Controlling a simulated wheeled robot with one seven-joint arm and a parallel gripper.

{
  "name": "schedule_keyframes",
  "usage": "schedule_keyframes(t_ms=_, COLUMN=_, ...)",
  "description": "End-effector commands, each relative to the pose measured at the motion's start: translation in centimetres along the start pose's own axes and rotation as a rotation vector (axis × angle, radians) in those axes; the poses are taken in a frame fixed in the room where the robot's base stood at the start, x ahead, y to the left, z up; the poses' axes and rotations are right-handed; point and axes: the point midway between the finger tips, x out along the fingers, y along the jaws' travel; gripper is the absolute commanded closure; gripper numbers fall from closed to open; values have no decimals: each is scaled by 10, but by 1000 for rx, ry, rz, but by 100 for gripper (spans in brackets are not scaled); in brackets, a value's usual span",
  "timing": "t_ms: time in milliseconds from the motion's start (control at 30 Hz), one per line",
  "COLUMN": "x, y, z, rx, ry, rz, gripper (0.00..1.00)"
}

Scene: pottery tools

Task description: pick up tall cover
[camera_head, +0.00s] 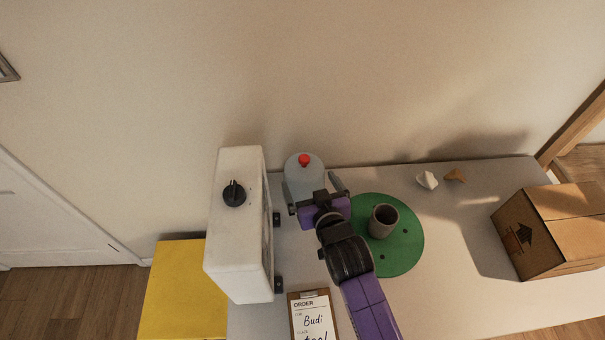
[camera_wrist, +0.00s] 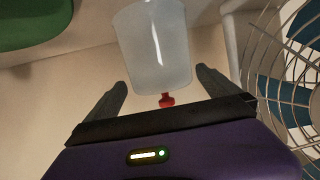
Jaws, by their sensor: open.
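The tall cover (camera_head: 304,179) is a pale, translucent cylinder with a red knob on top. It stands upright near the back of the table, just right of a white box-shaped unit. My gripper (camera_head: 314,185) is at the cover, with its jaws open and one finger toward each side. In the wrist view the cover (camera_wrist: 153,45) appears between and beyond the fingertips (camera_wrist: 162,80), its red knob (camera_wrist: 167,100) close to the palm. Gaps show between the cover and both fingers there. The gripper partly hides the cover's lower part in the head view.
The white unit (camera_head: 238,222) stands close left; its fan grille (camera_wrist: 285,75) shows in the wrist view. A green disc (camera_head: 405,253) with a grey cup (camera_head: 383,221) is right of my arm. A cardboard box (camera_head: 555,230) and clipboard (camera_head: 311,318) are on the table.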

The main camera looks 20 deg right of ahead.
Motion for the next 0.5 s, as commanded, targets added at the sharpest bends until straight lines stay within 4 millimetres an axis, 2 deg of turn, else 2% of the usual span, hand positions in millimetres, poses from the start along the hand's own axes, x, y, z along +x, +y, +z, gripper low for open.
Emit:
schedule_keyframes(t_ms=333, x=41, y=0, z=-3, rx=-3, ry=2, rz=0, gripper=0)
schedule_keyframes(t_ms=500, x=54, y=0, z=-3, rx=-1, ry=2, rz=0, gripper=0)
